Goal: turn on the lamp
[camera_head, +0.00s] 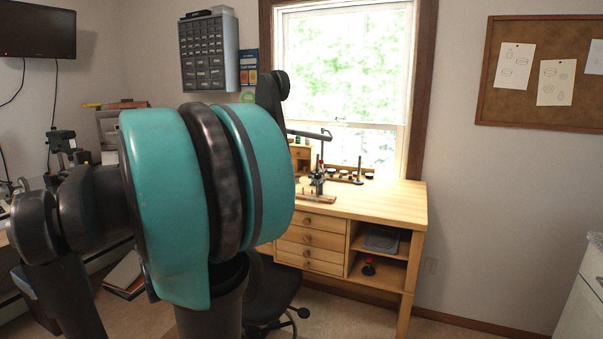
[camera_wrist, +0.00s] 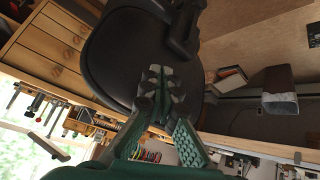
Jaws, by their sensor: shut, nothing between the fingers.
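A thin dark bent arm (camera_head: 310,133) stands over the wooden workbench (camera_head: 400,200) in front of the window. It may be the lamp, but its head and switch are too small to make out, and I cannot tell whether it is lit. My gripper (camera_wrist: 161,77) shows in the wrist view with its fingers shut and nothing between them. A black chair (camera_wrist: 108,62) lies behind the fingertips in that view, and I see no contact. In the head view my teal and black arm hides the gripper and the bench's left part.
The bench has drawers (camera_head: 309,238) and open shelves, with small tools on top. The black chair (camera_head: 275,297) stands before it. A cluttered side table with a microscope-like device (camera_head: 62,143) is at left. A white cabinet (camera_head: 583,300) is at right. Floor shows between bench and cabinet.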

